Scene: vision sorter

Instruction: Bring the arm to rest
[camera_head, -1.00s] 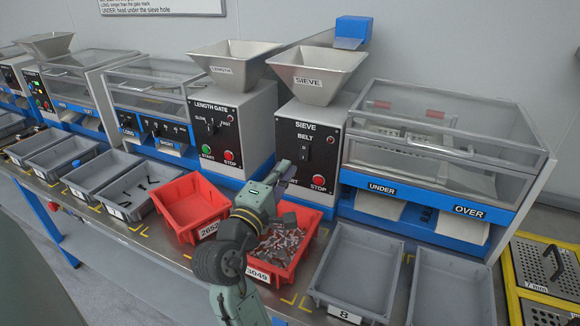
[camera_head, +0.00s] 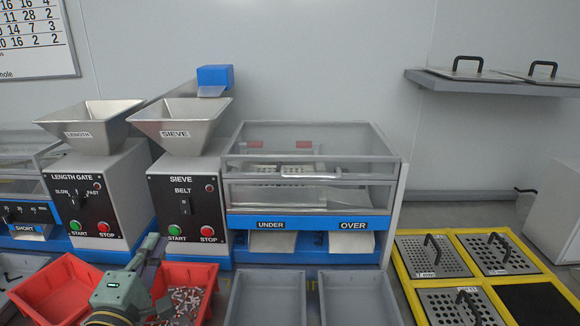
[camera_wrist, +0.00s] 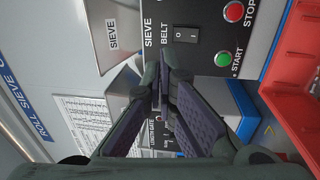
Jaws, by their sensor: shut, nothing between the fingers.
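My gripper (camera_head: 148,246) shows at the lower left of the head view, in front of the sieve machine (camera_head: 186,200) and over the edge of a red bin of small metal and red parts (camera_head: 190,292). In the wrist view, the fingers of my gripper (camera_wrist: 160,88) meet at their tips, with nothing between them. The sieve's belt switch and its green start and red stop buttons show past the fingers. My forearm is mostly cut off by the bottom of the head view.
An empty-looking red bin (camera_head: 60,288) stands at the left. Two empty grey bins (camera_head: 268,300) stand below the UNDER and OVER chutes. Perforated plates with handles (camera_head: 425,257) lie in a yellow frame at the right. A wall shelf (camera_head: 490,85) holds more plates.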

